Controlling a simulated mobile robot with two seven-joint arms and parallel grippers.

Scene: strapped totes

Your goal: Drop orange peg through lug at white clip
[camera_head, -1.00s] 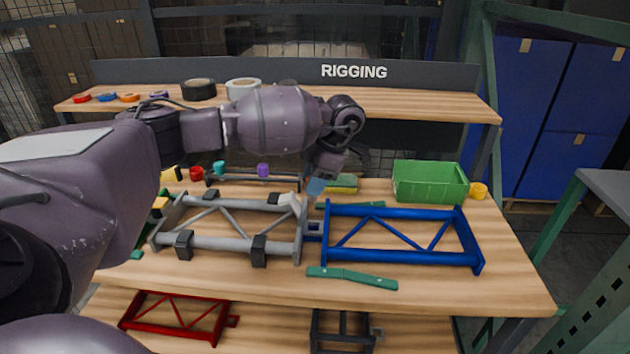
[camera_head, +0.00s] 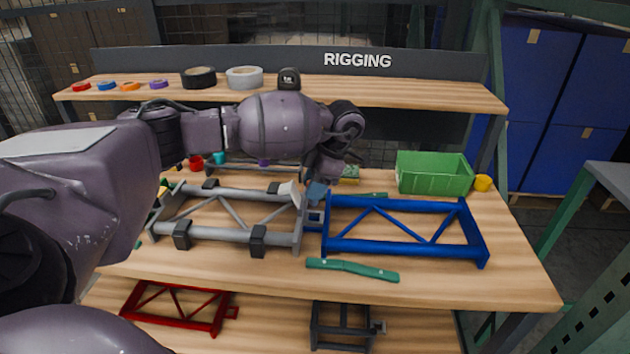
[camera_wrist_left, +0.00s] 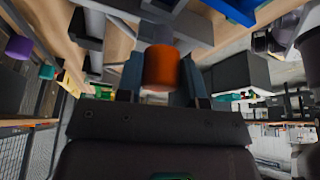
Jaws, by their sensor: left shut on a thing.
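My left gripper (camera_head: 318,190) hangs just above the joint between the grey frame (camera_head: 215,238) and the blue frame (camera_head: 400,247). In the left wrist view the left gripper (camera_wrist_left: 162,78) is shut on the orange peg (camera_wrist_left: 161,66), seen between its two fingers. The peg is hidden in the head view. The white clip (camera_head: 289,192) sits on the grey frame's far right corner, just left of the gripper. The lug (camera_head: 315,217) lies at the joint, just below the fingers. I cannot tell whether the peg touches it. My right gripper is out of view.
A green bin (camera_head: 434,176) and a yellow roll (camera_head: 482,183) stand at the back right. A green strip (camera_head: 352,270) lies in front of the joint. Black clamps (camera_head: 257,241) sit on the grey frame. The front right of the bench is clear.

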